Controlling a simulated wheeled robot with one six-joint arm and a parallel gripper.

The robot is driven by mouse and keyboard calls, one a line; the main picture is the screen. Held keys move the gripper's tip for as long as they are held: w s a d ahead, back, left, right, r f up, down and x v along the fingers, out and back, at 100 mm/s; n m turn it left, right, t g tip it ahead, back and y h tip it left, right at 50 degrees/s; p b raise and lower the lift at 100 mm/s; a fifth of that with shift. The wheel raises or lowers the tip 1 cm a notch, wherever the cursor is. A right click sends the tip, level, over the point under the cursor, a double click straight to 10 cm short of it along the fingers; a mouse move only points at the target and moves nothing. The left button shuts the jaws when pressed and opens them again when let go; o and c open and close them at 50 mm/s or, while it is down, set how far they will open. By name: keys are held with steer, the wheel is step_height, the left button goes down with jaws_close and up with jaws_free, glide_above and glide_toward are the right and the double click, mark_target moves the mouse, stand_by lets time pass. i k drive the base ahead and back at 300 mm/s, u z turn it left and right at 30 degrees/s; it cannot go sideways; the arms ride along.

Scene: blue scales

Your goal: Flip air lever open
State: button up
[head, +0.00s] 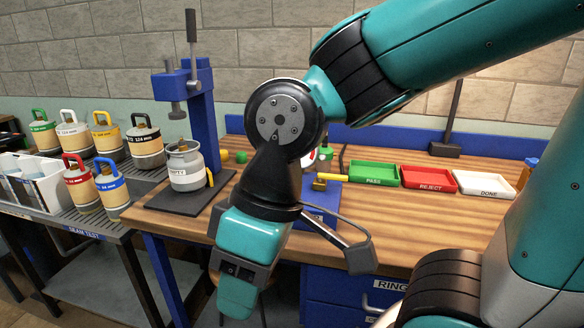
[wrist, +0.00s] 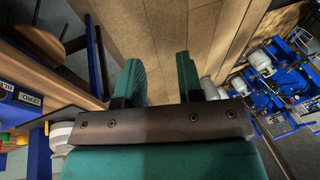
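A smaller yellow handle (head: 210,178) stands beside the grey canister (head: 186,166) on the black plate. I cannot tell from labels which one is the air lever. My gripper (head: 238,297) points down in front of the bench's front edge, apart from both. In the wrist view, the two teal fingers of my gripper (wrist: 159,80) stand apart with nothing between them; the gripper is open.
A blue press (head: 202,100) rises behind the canister. Green, red and white trays (head: 430,180) sit at the bench's right. Several coloured-handled canisters (head: 76,178) stand on the left rack. The wooden bench top (head: 420,220) is clear in front of the trays.

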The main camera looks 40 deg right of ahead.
mark_target(320, 176)
steer(key=k, duration=1.25)
steer(key=z, duration=0.75)
steer(key=i, duration=1.25)
steer(key=u, duration=0.05)
